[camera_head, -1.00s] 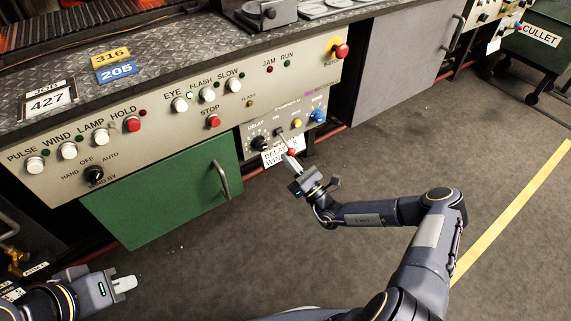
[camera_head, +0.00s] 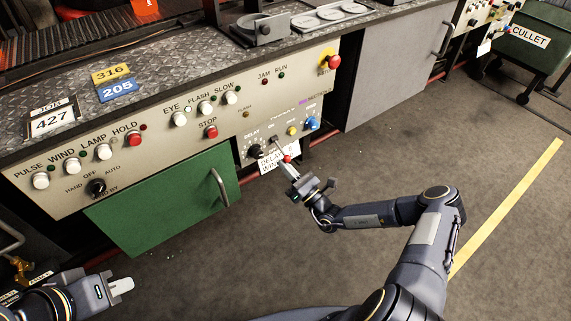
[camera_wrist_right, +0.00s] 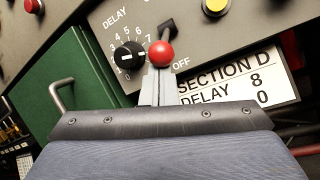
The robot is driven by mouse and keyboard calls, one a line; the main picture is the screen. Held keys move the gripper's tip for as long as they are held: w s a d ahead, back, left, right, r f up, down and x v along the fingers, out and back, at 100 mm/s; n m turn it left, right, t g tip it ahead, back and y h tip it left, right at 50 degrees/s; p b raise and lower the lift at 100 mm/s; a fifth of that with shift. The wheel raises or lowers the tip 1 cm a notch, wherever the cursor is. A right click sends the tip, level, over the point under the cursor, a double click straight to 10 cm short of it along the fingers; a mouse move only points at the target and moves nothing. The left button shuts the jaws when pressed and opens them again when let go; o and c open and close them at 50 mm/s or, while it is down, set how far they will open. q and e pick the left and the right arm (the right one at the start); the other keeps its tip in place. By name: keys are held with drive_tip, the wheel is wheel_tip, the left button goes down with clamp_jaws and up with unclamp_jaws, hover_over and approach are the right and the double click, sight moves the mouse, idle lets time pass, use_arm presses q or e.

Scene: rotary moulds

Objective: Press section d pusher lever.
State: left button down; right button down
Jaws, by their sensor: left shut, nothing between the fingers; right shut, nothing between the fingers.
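The section D lever has a red ball knob (camera_wrist_right: 161,54) on a short dark stem that rises from the panel beside the black delay dial (camera_wrist_right: 129,59). The knob also shows in the head view (camera_head: 287,158). My right gripper (camera_wrist_right: 156,88) is shut and empty, its fingertips right at the knob's underside; I cannot tell if they touch. In the head view my right gripper (camera_head: 290,171) is just in front of the small panel. My left gripper (camera_head: 121,287) is shut and empty at the lower left, away from the panel.
A white label reading SECTION D DELAY (camera_wrist_right: 240,82) hangs beside the lever. A yellow button (camera_head: 292,131) and a blue knob (camera_head: 312,123) are to the right. A green door with a handle (camera_head: 219,188) is left. The floor in front is clear.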

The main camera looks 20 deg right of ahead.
wheel_tip(320, 180, up, 8)
drive_tip(key=s+m+g+h+p, duration=0.1)
drive_tip(key=g+h+p, duration=0.3)
drive_tip(key=p, duration=2)
drive_tip(key=shift+s+d+f+g, duration=0.2)
drive_tip(key=shift+d+f+g, duration=0.05)
drive_tip(key=shift+g, duration=1.05)
drive_tip(key=shift+w, duration=0.1)
